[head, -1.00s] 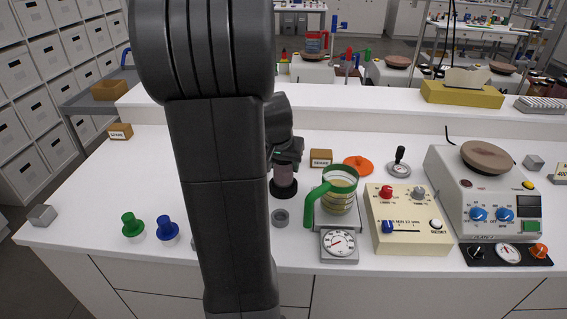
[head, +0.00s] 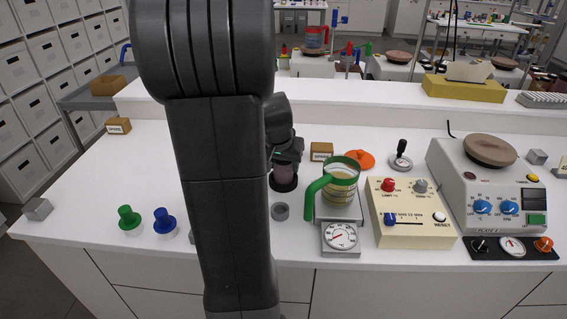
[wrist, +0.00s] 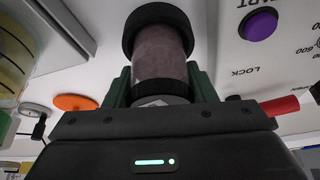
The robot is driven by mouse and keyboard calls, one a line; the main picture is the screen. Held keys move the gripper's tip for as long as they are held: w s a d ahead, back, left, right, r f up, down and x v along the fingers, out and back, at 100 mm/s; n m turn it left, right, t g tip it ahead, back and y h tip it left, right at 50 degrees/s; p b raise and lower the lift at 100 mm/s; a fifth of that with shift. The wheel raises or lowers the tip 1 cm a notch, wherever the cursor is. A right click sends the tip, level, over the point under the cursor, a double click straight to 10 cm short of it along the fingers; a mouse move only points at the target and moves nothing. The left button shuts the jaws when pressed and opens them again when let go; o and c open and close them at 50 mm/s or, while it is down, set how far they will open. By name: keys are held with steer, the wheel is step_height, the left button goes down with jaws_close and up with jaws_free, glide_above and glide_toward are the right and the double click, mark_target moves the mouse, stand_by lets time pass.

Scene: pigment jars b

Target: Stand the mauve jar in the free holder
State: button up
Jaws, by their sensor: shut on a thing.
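The mauve jar (wrist: 160,55) has a dusty mauve body and a black band at each end. My gripper (wrist: 161,88) is shut on it, with a green finger on each side of its near black end. In the head view the mauve jar (head: 285,172) hangs below my gripper (head: 287,150), close over the bench and roughly upright. A small grey ring-shaped cup (head: 280,211) sits nearer the front, apart from the jar, and looks empty. I cannot tell whether it is the free holder. My arm hides the bench left of the jar.
A green-handled jug (head: 341,184) stands on a scale (head: 341,236) just right of the jar. A cream control box (head: 411,227) and a hotplate (head: 489,190) are farther right. The left bench is mostly clear.

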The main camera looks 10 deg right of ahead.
steer(key=o, duration=1.4)
steer(key=v, duration=1.3)
steer(key=shift+s+a+r, duration=0.1)
steer(key=shift+s+r, duration=0.1)
steer(key=shift+r, duration=0.15)
steer(key=shift+f, duration=0.1)
steer(key=x, duration=1.3)
steer(key=shift+w+f, duration=0.2)
steer(key=shift+f, duration=0.1)
steer(key=shift+r+p, duration=0.25)
steer(key=shift+p, duration=0.05)
steer(key=shift+r, duration=0.1)
